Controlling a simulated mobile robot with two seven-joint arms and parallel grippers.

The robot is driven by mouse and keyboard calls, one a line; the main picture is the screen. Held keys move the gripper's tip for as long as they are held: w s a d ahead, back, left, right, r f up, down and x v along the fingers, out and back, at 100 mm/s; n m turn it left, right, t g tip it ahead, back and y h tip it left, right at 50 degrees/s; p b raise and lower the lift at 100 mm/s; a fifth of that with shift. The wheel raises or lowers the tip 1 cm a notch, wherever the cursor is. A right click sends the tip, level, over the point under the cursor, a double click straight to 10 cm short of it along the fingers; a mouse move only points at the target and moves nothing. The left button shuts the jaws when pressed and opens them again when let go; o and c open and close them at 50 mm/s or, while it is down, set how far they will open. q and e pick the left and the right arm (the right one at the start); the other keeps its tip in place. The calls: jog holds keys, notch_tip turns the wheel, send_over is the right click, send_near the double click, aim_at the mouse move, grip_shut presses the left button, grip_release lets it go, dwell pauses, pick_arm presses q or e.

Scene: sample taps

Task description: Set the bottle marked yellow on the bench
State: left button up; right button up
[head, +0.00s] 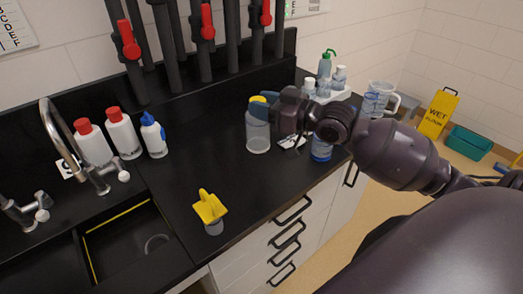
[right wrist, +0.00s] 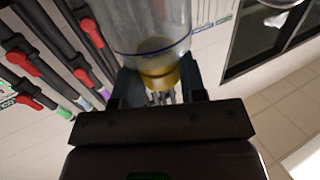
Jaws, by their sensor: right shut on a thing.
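A clear bottle (head: 257,136) with a yellow top is at the middle of the black bench (head: 180,175). My right gripper (head: 262,104) is shut on its yellow top from the right side. The bottle looks upright, with its base at or just above the bench; I cannot tell if it touches. In the right wrist view the clear bottle body (right wrist: 150,25) and its yellow part (right wrist: 160,77) show between the fingers (right wrist: 158,88). My left gripper is not in view.
A yellow-handled item (head: 210,208) stands near the front edge. White bottles with red caps (head: 92,143) and a blue-capped bottle (head: 153,135) stand by the sink (head: 135,240). Red-handled taps (head: 125,40) line the back. A blue bottle (head: 321,149) is partly behind my arm.

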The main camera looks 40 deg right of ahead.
aim_at(263, 147)
notch_tip(263, 147, down, 9)
jog(key=shift+r+b, duration=0.1)
jog(key=shift+b, duration=0.5)
notch_tip(263, 147, down, 4)
jog(key=shift+r+b, duration=0.1)
jog(key=shift+b, duration=0.25)
jog(key=shift+f, duration=0.2)
jog(key=o, duration=0.9)
jog(key=shift+r, duration=0.15)
